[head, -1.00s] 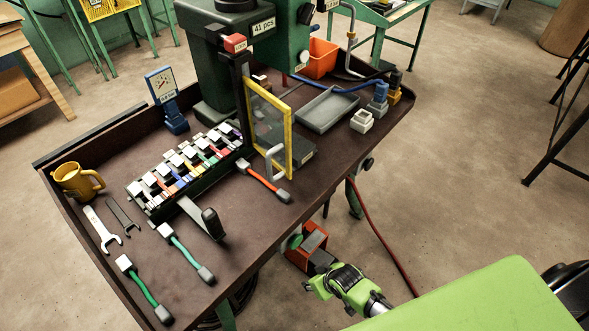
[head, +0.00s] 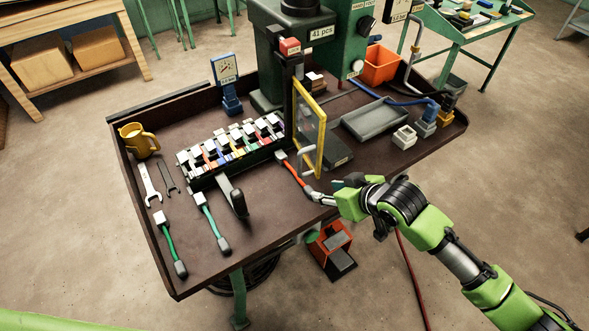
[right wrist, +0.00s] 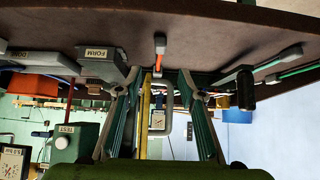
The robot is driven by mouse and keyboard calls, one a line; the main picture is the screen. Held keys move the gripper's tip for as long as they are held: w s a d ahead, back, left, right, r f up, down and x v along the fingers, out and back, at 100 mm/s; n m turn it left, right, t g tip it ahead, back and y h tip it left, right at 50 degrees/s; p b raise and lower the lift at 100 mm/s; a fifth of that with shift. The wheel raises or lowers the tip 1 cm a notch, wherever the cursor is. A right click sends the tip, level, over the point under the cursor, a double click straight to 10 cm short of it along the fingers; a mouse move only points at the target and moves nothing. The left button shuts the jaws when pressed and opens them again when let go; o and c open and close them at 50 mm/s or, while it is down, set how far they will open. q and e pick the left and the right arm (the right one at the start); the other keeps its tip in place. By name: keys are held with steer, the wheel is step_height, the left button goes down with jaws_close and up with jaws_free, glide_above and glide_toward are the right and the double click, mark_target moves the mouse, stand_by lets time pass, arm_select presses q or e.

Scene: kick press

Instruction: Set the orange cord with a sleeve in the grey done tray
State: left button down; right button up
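The orange cord (head: 296,174) lies on the bench in front of the yellow-framed guard, with a pale connector at its far end. Its near end is partly hidden by my right gripper (head: 322,198), which reaches in over the bench's front edge. In the right wrist view the orange cord (right wrist: 158,62) shows between the two spread fingers of the right gripper (right wrist: 160,78), with a gap on each side. My left gripper is out of view.
The yellow-framed guard (head: 322,152) and press stand close behind the cord. A rack of several cords (head: 228,146) is to the left. A black-ended lever (head: 238,202) sticks out in front of it. Two green cords (head: 213,224) lie farther left. A white block (head: 404,138) stands right of the tray.

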mark_target(308, 188)
steer(key=x, duration=1.2)
steer(key=shift+a+r+p, duration=0.1)
steer(key=shift+p, duration=0.2)
jaws_close()
